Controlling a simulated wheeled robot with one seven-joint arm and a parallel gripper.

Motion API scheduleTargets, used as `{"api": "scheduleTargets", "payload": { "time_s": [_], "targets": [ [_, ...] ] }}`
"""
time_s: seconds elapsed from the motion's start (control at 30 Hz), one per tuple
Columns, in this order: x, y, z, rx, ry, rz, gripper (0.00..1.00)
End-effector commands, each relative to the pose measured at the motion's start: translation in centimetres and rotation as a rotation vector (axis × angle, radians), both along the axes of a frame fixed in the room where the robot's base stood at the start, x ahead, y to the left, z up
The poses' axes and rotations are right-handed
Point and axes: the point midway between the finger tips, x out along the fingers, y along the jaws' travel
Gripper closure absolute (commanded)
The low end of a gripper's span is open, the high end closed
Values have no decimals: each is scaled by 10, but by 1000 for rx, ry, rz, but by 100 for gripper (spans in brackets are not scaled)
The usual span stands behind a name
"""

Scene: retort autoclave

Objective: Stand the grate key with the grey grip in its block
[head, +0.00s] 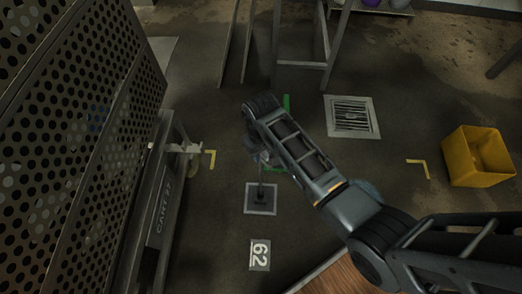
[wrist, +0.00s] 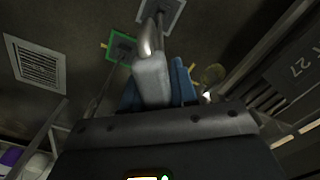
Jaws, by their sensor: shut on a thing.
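The grate key's grey grip (wrist: 152,82) is between the blue finger pads of my gripper (wrist: 158,88) in the wrist view. Its metal shaft (wrist: 147,40) points away, toward a pale-edged floor plate (wrist: 172,14). In the head view my gripper (head: 262,158) is mostly hidden by my arm. A thin dark rod runs from it toward the grey floor plate (head: 260,209), which has a small dark block (head: 258,194) on it. I cannot tell whether the key's tip is in this block or above it.
A green-framed floor plate (wrist: 121,46) lies close by, with a thin rod rising from it. A floor grate (head: 352,116) and a yellow bin (head: 478,156) are to the right. A perforated cart (head: 75,130) stands left. A floor sign reads 62 (head: 259,254).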

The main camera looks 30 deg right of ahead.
Motion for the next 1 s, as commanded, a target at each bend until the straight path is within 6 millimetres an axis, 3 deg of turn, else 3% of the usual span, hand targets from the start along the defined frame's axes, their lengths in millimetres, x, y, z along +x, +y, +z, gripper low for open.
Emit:
{"api": "scheduleTargets", "payload": {
  "time_s": [1.0],
  "targets": [
    [0, 0, -19, 0, 0, 0, 100]
  ]
}}
